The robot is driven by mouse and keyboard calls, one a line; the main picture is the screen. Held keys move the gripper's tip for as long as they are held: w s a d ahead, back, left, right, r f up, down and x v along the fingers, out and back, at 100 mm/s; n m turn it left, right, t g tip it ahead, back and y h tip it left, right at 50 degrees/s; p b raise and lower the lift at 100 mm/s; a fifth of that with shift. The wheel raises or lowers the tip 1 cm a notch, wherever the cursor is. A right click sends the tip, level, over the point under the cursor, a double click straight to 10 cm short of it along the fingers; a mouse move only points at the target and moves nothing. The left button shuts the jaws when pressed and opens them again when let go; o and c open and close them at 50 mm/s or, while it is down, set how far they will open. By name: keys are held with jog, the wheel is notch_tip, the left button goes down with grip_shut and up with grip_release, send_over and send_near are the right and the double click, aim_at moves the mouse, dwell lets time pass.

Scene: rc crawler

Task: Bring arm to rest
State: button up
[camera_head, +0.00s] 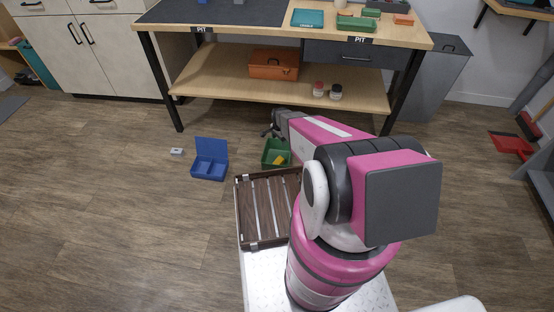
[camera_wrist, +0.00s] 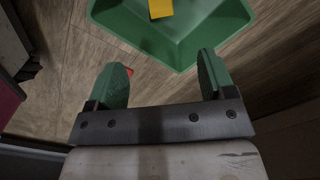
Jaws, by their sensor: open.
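My gripper (camera_wrist: 162,82) is open and empty in the wrist view, its two green fingertips wide apart. A green bin (camera_wrist: 180,42) with a yellow piece (camera_wrist: 160,8) in it lies just beyond the fingertips. In the head view my pink and grey arm reaches forward, and my gripper (camera_head: 270,130) shows small and dark near the bin (camera_head: 270,148). The yellow piece (camera_head: 279,160) shows inside the bin there. My arm hides part of the bin's right side.
A blue open box (camera_head: 209,170) and a small white item (camera_head: 176,151) are on the floor to the left. A workbench (camera_head: 200,84) with a lower shelf stands behind.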

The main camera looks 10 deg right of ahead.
jog(key=shift+r, duration=0.45)
jog(key=s+r+n, duration=0.4)
jog(key=s+r, duration=0.3)
jog(key=r, duration=0.4)
jog(key=s+r+n, duration=0.4)
jog(key=s+r, duration=0.3)
jog(key=r, duration=0.4)
jog(key=s+r+n, duration=0.4)
jog(key=s+r, duration=0.3)
jog(key=r, duration=0.5)
jog(key=shift+s, duration=0.15)
